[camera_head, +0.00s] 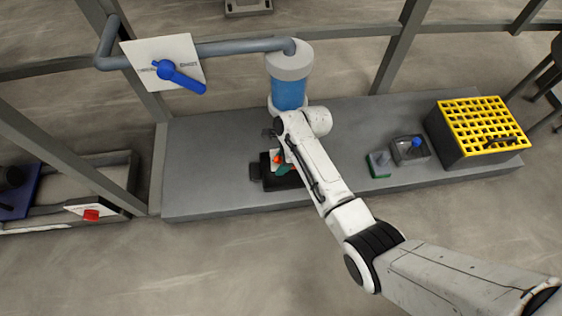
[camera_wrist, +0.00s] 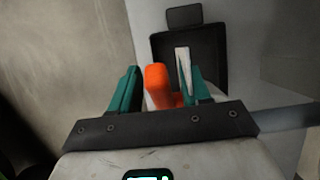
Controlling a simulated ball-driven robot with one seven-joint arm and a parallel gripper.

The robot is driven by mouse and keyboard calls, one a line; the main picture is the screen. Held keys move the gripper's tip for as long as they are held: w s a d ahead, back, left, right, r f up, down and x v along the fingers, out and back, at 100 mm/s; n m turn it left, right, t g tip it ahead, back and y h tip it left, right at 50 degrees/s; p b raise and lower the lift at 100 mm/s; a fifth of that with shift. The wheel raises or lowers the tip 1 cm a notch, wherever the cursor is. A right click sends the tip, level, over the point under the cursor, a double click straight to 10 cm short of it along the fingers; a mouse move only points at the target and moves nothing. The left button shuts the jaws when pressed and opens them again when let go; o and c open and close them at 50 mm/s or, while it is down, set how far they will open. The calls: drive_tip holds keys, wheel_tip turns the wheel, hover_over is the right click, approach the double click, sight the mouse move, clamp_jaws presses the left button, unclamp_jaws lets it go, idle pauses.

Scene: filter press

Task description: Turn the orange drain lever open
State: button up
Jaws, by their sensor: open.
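The orange drain lever (camera_wrist: 157,84) stands between the two teal fingers of my gripper (camera_wrist: 162,92) in the wrist view. The fingers are open, with a gap to the lever on the left finger's side; whether the right finger touches it I cannot tell. In the head view only a small part of the orange lever (camera_head: 277,158) shows beside my teal gripper (camera_head: 284,168), over a white plate on a black box. My arm hides the rest. The lever's angle against its plate is hard to read.
A blue-and-white cylinder (camera_head: 289,85) stands behind the gripper. A blue lever (camera_head: 178,76) sits on a plate at the upper left.

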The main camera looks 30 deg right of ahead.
drive_tip(key=shift+c, duration=0.4)
clamp_jaws()
